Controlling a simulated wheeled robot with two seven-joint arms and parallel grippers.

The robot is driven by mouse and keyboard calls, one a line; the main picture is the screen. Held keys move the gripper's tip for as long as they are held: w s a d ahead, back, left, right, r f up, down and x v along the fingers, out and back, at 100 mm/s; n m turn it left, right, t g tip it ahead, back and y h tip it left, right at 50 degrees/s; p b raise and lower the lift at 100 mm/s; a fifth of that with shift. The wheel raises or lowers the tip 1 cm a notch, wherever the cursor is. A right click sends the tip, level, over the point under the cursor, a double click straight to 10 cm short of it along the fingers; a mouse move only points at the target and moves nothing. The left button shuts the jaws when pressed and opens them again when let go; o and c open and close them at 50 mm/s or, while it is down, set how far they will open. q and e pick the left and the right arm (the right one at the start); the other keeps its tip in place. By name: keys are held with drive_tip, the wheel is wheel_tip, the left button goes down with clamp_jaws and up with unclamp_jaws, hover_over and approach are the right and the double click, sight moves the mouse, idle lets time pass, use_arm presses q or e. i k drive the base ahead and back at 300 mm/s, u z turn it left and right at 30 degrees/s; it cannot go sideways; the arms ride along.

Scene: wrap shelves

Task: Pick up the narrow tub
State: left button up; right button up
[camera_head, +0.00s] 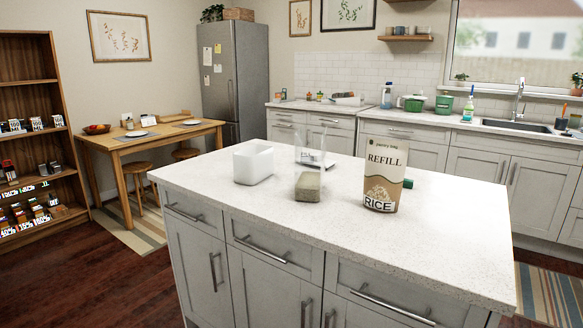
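Two containers stand on the white speckled island top (440,240). A white open-topped rectangular tub (253,165) stands to the left. Just right of it is a clear, tall, narrow container (309,172) with a greyish-tan layer at its bottom. I cannot tell for sure which one is the narrow tub. A brown and white rice refill bag (382,176) stands upright to the right of both. Neither of my grippers is in view.
A green item (408,183) is partly hidden behind the rice bag. The island's front and right are clear. A wooden table (150,140) and shelf (30,120) stand left; counters line the back.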

sight(253, 164)
drive_tip(key=u, duration=1.3)
drive_tip(key=i, duration=2.05)
drive_tip(key=z, duration=1.7)
